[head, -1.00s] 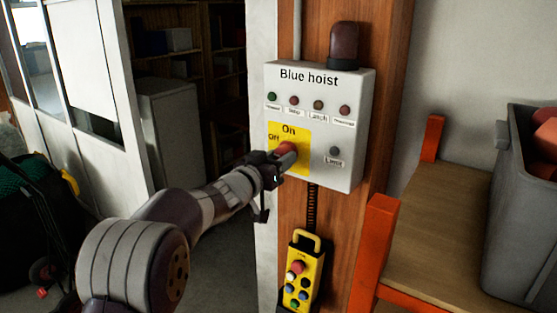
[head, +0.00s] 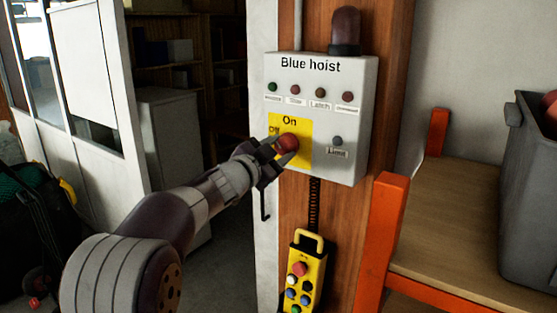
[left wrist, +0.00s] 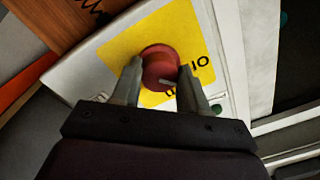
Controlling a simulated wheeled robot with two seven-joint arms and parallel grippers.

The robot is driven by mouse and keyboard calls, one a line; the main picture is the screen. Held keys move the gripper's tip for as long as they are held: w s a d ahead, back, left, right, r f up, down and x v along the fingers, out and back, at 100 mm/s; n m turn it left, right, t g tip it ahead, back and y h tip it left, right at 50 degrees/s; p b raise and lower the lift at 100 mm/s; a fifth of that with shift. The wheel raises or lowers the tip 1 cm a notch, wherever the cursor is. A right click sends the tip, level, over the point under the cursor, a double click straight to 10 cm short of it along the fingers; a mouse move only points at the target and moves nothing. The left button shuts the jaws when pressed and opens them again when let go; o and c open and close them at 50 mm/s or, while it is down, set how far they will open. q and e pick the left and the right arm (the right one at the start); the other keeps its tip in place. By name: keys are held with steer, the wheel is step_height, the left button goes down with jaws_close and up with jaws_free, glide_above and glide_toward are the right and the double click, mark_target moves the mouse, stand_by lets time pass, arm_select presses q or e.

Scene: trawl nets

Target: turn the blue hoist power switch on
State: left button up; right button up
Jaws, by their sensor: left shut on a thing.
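The blue hoist power switch is a round red knob (head: 288,142) on a yellow plate (head: 304,158) marked "On" above and "Off" at upper left. The plate is on a white control box (head: 359,119) labelled "Blue hoist". My left gripper (head: 279,150) reaches in from the left and is shut on the red knob. Where the knob points is not clear. My right gripper is not in view.
Several small lamps, none clearly lit, and a "Limit" button (head: 337,141) are on the box. A dark red beacon (head: 345,30) stands on top. A yellow pendant (head: 303,272) hangs below. An orange-framed bench (head: 480,225) with a grey bin (head: 535,200) is at the right.

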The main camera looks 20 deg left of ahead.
arm_select(q)
steer(key=m+b, duration=0.2)
steer(key=m, duration=0.2)
steer(key=shift+f+m, duration=0.15)
steer(key=shift+m, duration=0.25)
steer(key=shift+a+m+h+b, duration=0.1)
steer(key=shift+m+h+b, duration=0.2)
steer(key=shift+m+b, duration=1.15)
steer(key=shift+m+p, duration=0.4)
steer(key=shift+m, duration=0.25)
steer(key=o, duration=1.1)
steer(key=shift+c, duration=0.2)
steer(key=shift+r, duration=0.2)
steer(key=shift+s, duration=0.15)
steer(key=shift+s+a+f+b, duration=0.15)
steer(key=shift+s+a+b, duration=0.05)
steer(key=shift+s+b, duration=0.15)
steer(key=b+v, duration=0.3)
steer(key=v, duration=0.8)
steer(key=shift+s, duration=0.3)
